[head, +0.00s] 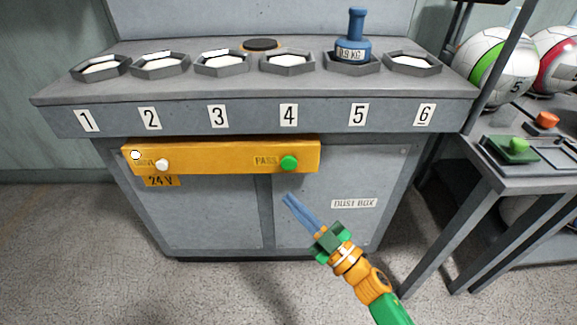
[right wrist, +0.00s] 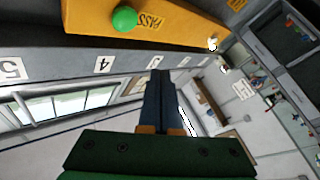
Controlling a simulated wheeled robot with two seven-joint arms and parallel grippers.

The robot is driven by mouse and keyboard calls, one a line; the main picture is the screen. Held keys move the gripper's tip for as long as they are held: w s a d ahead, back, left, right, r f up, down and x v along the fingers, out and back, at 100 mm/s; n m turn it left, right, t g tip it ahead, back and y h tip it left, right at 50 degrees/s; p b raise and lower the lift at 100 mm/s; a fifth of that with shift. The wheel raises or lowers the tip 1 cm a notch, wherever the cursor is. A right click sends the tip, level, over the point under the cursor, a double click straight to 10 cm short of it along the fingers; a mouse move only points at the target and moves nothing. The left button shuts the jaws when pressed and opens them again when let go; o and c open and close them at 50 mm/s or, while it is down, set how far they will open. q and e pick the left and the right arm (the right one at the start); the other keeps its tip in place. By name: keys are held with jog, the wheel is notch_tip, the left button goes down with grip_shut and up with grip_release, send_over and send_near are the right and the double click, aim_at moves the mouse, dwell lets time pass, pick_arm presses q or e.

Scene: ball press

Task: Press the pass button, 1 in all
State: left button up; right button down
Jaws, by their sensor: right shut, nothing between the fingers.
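The green pass button (head: 289,162) sits at the right end of a yellow panel (head: 220,157) on the front of the grey bench, beside the label PASS. In the right wrist view the green button (right wrist: 125,18) shows at the top, left of its label. My right gripper (head: 287,200) is shut and empty, below the button and apart from it in the head view. Its closed fingers (right wrist: 158,75) show in the middle of the right wrist view. My left gripper is not in view.
A white drive button (head: 162,165) is at the panel's left. The bench top (head: 180,85) holds several numbered hexagonal trays; a blue weight (head: 356,40) stands in tray 5. A side table (head: 510,168) with balls above stands at the right. The floor before the bench is clear.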

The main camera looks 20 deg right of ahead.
aim_at(283, 163)
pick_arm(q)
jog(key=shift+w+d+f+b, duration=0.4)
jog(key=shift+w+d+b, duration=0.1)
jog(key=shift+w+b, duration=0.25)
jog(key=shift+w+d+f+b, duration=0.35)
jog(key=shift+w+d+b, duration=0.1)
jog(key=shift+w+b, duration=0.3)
pick_arm(e)
jog(key=w+d, duration=0.2)
jog(key=w, duration=0.5)
jog(key=shift+w, duration=0.15)
jog(key=shift+d, duration=0.1)
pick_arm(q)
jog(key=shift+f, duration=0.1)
pick_arm(e)
jog(key=shift+w+d, duration=0.1)
jog(key=shift+w, duration=0.3)
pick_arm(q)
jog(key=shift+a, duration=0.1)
